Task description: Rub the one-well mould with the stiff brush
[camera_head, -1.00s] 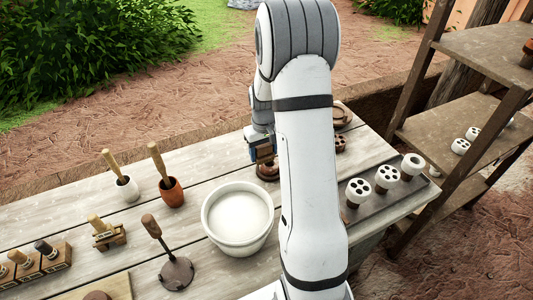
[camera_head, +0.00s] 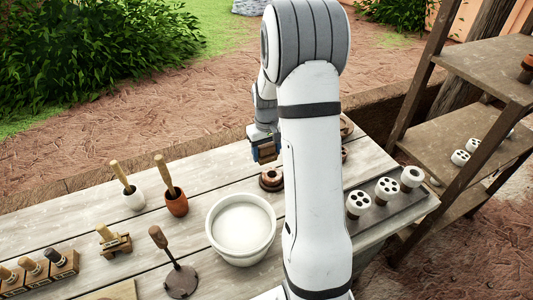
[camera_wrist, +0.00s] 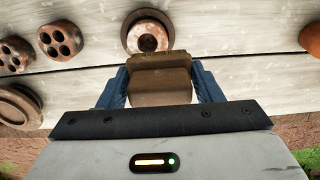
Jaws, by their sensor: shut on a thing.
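The one-well mould (camera_head: 271,180) is a round, dark brown piece on the table beyond the white bowl. The wrist view shows this mould (camera_wrist: 148,36) from above, with one round well and a reddish, pale-speckled inside. My gripper (camera_head: 264,146) is shut on the stiff brush (camera_wrist: 160,76), a brown block between blue fingers. In the head view the brush (camera_head: 267,154) hangs just above the mould, with a small gap. In the wrist view the brush overlaps the mould's near edge. My arm hides part of the table to the right.
A white bowl (camera_head: 241,228) stands in front of the mould. Several-holed moulds (camera_wrist: 60,40) lie to its left in the wrist view. White perforated pieces (camera_head: 387,189) stand at the right edge. Pots with handled tools (camera_head: 176,203) stand left. A wooden shelf (camera_head: 465,125) stands right.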

